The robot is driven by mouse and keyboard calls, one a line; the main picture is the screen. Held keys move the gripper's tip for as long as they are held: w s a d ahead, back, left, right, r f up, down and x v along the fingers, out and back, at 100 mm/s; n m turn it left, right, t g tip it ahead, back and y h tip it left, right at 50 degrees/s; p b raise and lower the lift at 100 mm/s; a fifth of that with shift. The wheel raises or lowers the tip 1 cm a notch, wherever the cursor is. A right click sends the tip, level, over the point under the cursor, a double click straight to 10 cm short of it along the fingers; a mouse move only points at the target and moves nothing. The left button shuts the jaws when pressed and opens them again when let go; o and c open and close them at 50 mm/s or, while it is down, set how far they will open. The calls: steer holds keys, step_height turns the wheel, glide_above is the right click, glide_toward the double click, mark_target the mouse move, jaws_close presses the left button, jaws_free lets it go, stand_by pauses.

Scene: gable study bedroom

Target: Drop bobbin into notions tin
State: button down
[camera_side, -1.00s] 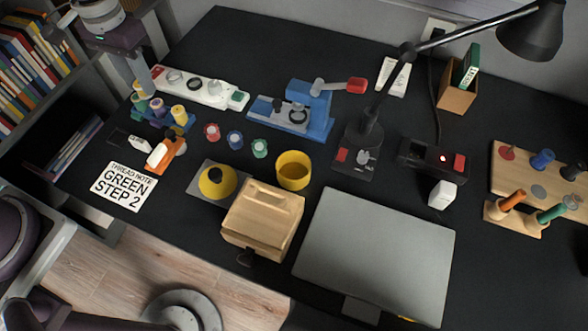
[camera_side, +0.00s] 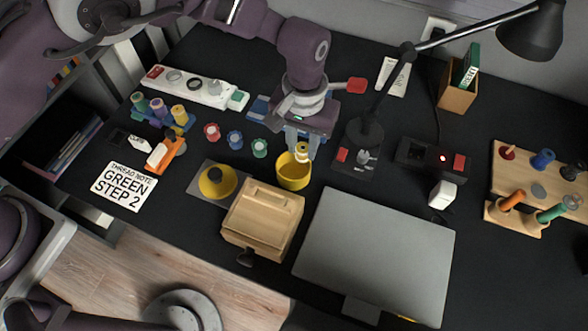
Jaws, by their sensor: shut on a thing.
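The notions tin appears to be the round yellow open tin (camera_side: 293,175), standing behind the wooden box near the middle of the desk. My gripper (camera_side: 302,148) points down over the tin and is shut on a small pale-yellow bobbin (camera_side: 302,151). The bobbin is at or just above the tin's back right rim in the picture; its exact height cannot be told. The tin's inside is partly hidden by the bobbin and fingers. A red bobbin (camera_side: 212,132), a blue bobbin (camera_side: 235,140) and a green bobbin (camera_side: 259,148) stand in a row left of the tin.
A yellow lid (camera_side: 217,182) lies on a grey mat left of the tin. A wooden box (camera_side: 262,220) stands in front, with a closed laptop-like grey panel (camera_side: 375,255) to its right. A lamp (camera_side: 366,130) rises close on the right. A blue device (camera_side: 258,108) is behind, partly hidden by my arm.

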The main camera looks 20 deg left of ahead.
mark_target(301, 159)
steer(key=shift+a+f, duration=0.1)
steer(key=shift+f, duration=2.5)
steer(key=c, duration=1)
jaws_free()
steer(key=shift+c, duration=0.2)
step_height(301, 159, up, 7)
steer(key=shift+r, duration=0.1)
